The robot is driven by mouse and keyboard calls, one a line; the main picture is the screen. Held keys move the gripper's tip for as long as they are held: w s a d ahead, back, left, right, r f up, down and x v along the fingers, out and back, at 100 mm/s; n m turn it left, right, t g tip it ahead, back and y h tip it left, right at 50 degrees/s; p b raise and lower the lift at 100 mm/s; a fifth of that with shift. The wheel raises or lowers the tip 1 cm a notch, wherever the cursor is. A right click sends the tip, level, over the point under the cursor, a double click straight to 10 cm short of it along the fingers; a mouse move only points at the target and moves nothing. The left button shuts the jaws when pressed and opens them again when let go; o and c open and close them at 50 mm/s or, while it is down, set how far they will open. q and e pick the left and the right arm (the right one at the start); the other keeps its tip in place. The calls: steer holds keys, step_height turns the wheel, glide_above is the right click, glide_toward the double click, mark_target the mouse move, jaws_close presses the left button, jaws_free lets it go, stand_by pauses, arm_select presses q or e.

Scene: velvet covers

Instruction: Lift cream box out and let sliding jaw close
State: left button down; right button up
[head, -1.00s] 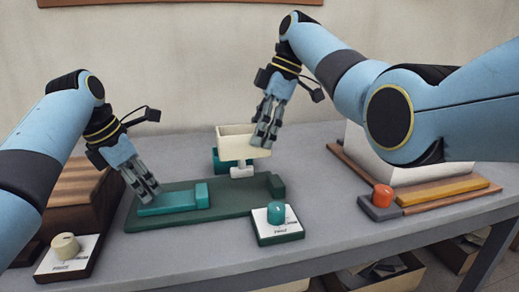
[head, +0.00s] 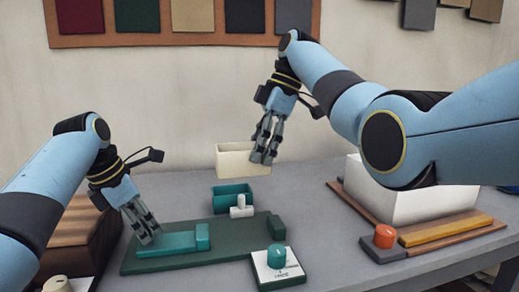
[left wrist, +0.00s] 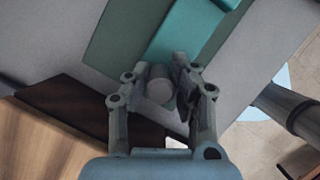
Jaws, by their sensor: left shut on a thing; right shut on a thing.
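A cream box (head: 236,161) hangs above the table at the back, clear of the teal open box (head: 226,196) below it. My right gripper (head: 263,157) is shut on its right side. The teal sliding jaw (head: 172,243) lies on the dark green base (head: 240,234), with a clear gap between its upright end and the fixed dark green block (head: 276,226) on the right. My left gripper (head: 150,236) is low at the jaw's left end.
A white T-shaped piece (head: 241,207) stands at the teal box's front. A teal dial (head: 277,257) on a pale plate sits in front of the base. An orange knob (head: 384,236) and a large white box (head: 400,190) are at right. A brown wooden block (head: 68,235) is at left.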

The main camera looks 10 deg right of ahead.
arm_select(q)
steer(key=shift+w+d+r+p, duration=0.1)
steer(key=shift+d+r+p, duration=0.1)
steer(key=shift+d, duration=0.2)
steer(key=shift+d+r+p, duration=0.1)
steer(key=shift+d+p, duration=0.1)
steer(key=shift+d, duration=0.2)
arm_select(e)
steer(key=shift+r, duration=0.65)
arm_select(q)
steer(key=shift+d+f+p, duration=0.15)
steer(key=shift+d+p, duration=0.25)
steer(key=shift+d, duration=0.8)
arm_select(e)
steer(key=shift+r, duration=0.5)
arm_select(q)
steer(key=c, duration=0.9)
jaws_free()
steer(key=shift+f, duration=0.1)
step_height(320, 180, up, 9)
steer(key=p, duration=1)
arm_select(e)
step_height(320, 180, up, 12)
arm_select(q)
steer(key=shift+f, duration=0.1)
